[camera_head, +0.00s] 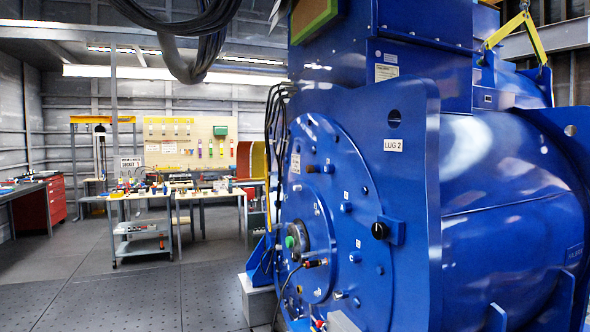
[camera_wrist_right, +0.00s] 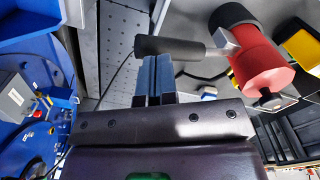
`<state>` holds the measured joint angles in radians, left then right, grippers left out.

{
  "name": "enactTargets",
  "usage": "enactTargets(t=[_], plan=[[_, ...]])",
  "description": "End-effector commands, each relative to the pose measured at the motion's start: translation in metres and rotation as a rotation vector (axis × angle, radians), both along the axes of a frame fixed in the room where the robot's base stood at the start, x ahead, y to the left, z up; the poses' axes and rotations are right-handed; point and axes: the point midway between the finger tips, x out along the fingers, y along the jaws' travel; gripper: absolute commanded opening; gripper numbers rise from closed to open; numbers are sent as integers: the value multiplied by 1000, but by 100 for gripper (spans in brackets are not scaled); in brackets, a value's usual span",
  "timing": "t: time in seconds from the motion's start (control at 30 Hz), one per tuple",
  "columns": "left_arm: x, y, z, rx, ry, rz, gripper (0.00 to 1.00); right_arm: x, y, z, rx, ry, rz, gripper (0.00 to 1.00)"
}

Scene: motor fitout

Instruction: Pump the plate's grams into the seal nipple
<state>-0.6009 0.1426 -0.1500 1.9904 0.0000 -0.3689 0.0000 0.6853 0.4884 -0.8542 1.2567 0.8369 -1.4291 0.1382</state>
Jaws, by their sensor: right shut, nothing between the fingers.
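The big blue motor (camera_head: 500,190) fills the right of the head view. Its round end plate (camera_head: 330,200) carries small fittings and tags too small to read. A dark fitting with an orange tip (camera_head: 316,263) sits below the shaft end (camera_head: 292,242), with a thin black line hanging from it. I cannot tell which fitting is the seal nipple. In the right wrist view, my right gripper (camera_wrist_right: 156,62) is shut and empty. A black bar-like handle (camera_wrist_right: 165,47) lies just beyond its fingertips, joined to a red cylinder (camera_wrist_right: 258,68) with a black band. My left gripper is out of view.
A wheeled cart (camera_head: 140,240) and a workbench (camera_head: 200,195) with small items stand behind at left. A red drawer cabinet (camera_head: 55,200) is at far left. The floor (camera_head: 120,295) before them is clear. Black cables (camera_head: 200,40) hang overhead.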

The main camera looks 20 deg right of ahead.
Motion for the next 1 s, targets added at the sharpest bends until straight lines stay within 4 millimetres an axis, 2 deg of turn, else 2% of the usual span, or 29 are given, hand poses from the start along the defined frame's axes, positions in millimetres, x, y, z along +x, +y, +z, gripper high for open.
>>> enactTargets(t=[0.87, 1.0], plan=[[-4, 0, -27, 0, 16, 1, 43, -1, 1, -45, 2, 2, 2, 0], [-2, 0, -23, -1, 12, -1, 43, -1, 2, -42, 3, 2, 2, 0]])
